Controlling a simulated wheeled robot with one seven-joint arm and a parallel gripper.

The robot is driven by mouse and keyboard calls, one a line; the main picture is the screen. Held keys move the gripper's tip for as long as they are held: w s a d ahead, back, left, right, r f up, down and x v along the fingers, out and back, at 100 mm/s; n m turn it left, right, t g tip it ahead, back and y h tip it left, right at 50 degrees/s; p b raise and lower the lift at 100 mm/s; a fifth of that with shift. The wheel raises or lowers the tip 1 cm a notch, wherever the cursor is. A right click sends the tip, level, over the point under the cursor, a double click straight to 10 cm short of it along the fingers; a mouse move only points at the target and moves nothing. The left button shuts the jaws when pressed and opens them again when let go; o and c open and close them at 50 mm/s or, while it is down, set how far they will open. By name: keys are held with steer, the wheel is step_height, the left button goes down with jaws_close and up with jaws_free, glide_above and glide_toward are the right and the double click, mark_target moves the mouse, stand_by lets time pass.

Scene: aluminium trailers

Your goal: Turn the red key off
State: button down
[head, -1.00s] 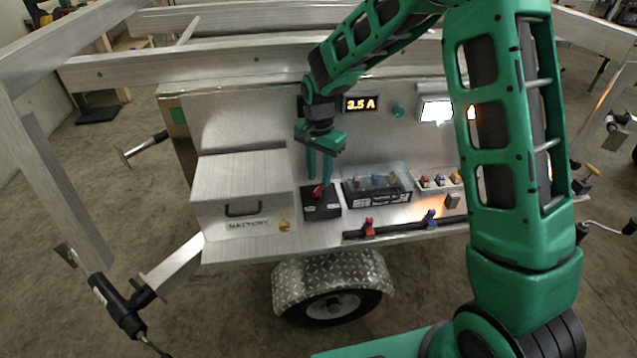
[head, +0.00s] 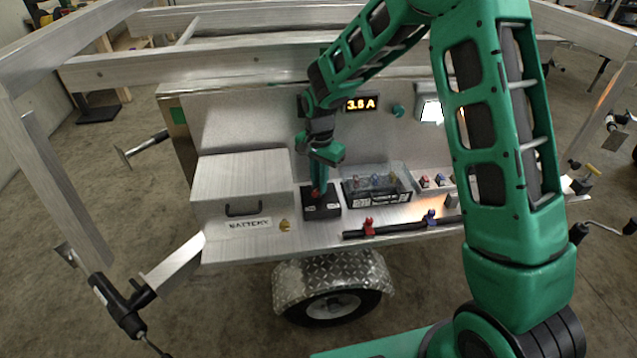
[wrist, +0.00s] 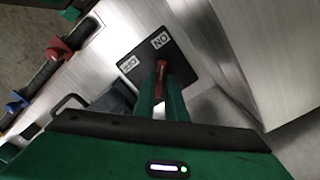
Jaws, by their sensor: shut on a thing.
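The red key (wrist: 161,72) stands on a black switch box (wrist: 137,66), which bears white ON and OFF labels; in the wrist view the key lies between the two labels. My gripper (wrist: 163,92) is shut on the red key, its green fingers on either side of it. In the head view, my gripper (head: 319,186) points down onto the black switch box (head: 321,208), and its fingers hide most of the key. The display (head: 366,104) above reads 3.6 A.
A metal battery box (head: 243,190) stands close on the left of the switch box. A clear-lidded case (head: 376,184) is close on the right. Red (head: 369,226) and blue (head: 431,217) clamps sit on a black bar along the front edge.

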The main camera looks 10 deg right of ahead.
steer(key=n, duration=0.4)
steer(key=shift+w+a+n, duration=0.1)
steer(key=shift+n, duration=0.3)
steer(key=n, duration=0.4)
steer(key=shift+r+n, duration=0.1)
steer(key=shift+n, duration=0.2)
steer(key=n, duration=0.4)
steer(key=shift+w+n, duration=0.1)
steer(key=shift+n, duration=2)
steer(key=c, duration=1.8)
jaws_free()
steer(key=shift+c, duration=0.2)
steer(key=shift+o, duration=0.2)
